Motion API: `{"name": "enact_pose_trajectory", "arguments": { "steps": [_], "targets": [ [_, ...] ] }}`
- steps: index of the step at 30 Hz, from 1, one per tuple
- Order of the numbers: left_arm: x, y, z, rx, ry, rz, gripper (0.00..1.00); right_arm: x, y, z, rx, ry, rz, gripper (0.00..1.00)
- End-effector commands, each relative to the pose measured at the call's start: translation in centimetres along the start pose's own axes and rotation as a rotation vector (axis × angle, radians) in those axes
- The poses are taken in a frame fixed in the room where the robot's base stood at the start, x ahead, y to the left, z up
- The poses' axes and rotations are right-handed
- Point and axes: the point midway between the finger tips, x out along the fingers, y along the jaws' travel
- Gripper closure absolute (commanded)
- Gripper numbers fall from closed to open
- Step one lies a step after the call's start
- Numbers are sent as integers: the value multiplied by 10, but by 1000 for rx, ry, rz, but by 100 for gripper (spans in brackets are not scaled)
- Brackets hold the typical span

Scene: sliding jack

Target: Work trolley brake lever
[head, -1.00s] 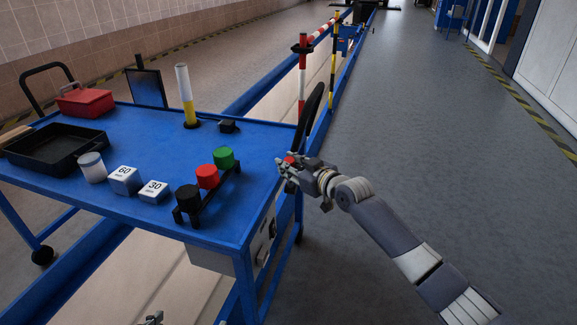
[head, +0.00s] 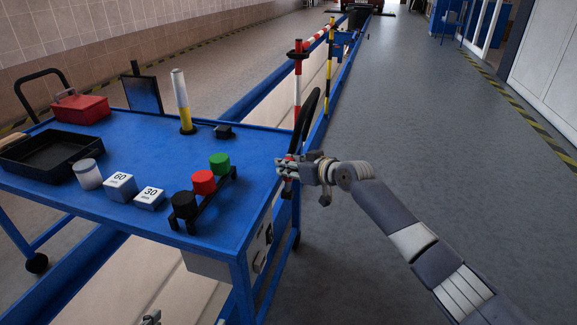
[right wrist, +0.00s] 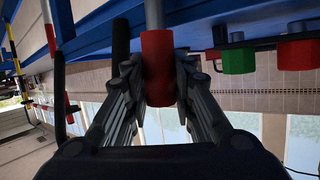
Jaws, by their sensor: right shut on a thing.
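The blue trolley (head: 236,195) stands at left in the head view. The brake lever's red grip (right wrist: 158,65) sits on a grey rod in the right wrist view. My right gripper (right wrist: 160,85) is shut on this red grip, one finger on each side. In the head view the right gripper (head: 284,168) is at the trolley's right edge, and a bit of the red grip (head: 287,188) shows at the fingers. The lever's lower end is hidden there. Only the tip of my left gripper (head: 151,317) shows at the bottom edge, apart from the trolley top.
A rack with black, red and green knobs (head: 204,183) stands near the gripper on the trolley top. White 60 and 30 blocks (head: 120,186), a jar, a black tray (head: 45,160) and a red toolbox (head: 80,107) lie farther left. The floor to the right (head: 430,130) is clear.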

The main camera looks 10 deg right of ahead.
Motion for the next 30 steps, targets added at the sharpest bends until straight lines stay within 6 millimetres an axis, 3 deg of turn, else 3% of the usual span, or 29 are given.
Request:
{"name": "enact_pose_trajectory", "arguments": {
  "steps": [1, 2, 4, 5, 19, 30],
  "targets": [
    [0, 0, 0, 0, 0, 0, 0, 0, 0, 0, 0, 0, 0, 100],
    [0, 0, 0, 0, 0, 0, 0, 0, 0, 0, 0, 0, 0, 74],
    [0, 0, 0, 0, -1, 1, 0, 0, 0, 0, 0, 0, 0, 58],
    [0, 0, 0, 0, -2, 1, 0, 0, 0, 0, 0, 0, 0, 55],
    [0, 0, -1, 0, -1, 0, 0, -6, 0, 1, 0, 0, 0, 55],
    [0, 0, 0, 0, -2, 0, 0, -57, 1, 1, -3, 1, 1, 55]
  ]
}}
